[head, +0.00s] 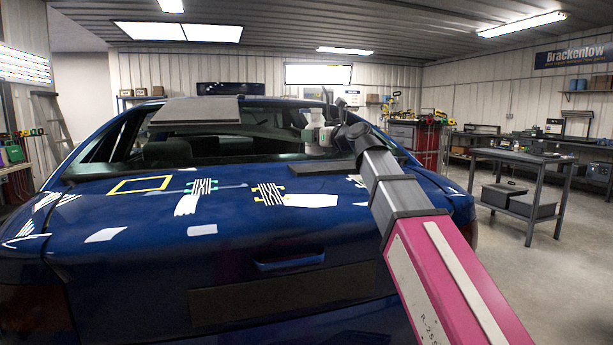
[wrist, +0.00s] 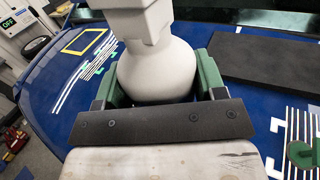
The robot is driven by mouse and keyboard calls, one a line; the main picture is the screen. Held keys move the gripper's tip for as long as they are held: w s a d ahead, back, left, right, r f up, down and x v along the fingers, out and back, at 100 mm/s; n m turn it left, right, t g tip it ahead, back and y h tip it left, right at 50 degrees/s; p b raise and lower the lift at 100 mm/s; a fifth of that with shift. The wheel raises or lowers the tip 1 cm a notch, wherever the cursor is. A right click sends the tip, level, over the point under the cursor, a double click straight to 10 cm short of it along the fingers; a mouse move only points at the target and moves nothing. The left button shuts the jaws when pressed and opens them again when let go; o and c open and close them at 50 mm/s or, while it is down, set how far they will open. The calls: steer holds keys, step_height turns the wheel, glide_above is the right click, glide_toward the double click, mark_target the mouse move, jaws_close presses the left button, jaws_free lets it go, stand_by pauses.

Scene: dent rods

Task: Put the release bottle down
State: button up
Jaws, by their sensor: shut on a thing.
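The release bottle is white with a rounded body and a blocky top, and fills the upper middle of the wrist view (wrist: 158,70). My gripper (wrist: 157,85) has its green fingers on either side of the bottle body and is shut on it. In the head view my gripper (head: 322,137) is small, over the far right of the blue car's rear lid (head: 240,240), before the rear window. The bottle (head: 308,119) shows there as a pale shape. Its base is hidden, so I cannot tell whether it touches anything.
A yellow outlined rectangle (head: 140,184) marks the lid at left. Striped patches (head: 268,194) and white tape pieces lie on the lid. A dark flat pad (head: 322,168) lies near the gripper, at right in the wrist view (wrist: 270,58). A grey panel (head: 197,110) stands at the rear window.

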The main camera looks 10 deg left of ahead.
steer(key=shift+w+a+f, duration=0.7)
steer(key=shift+w+f, duration=1.1)
steer(key=shift+w+a+f, duration=0.75)
steer(key=shift+w+f, duration=1.05)
steer(key=shift+f, duration=0.05)
steer(key=shift+w+a+f, duration=0.7)
steer(key=shift+w+f, duration=1.1)
steer(key=o, duration=1.2)
steer(key=shift+c, duration=0.2)
steer(key=v, duration=1.2)
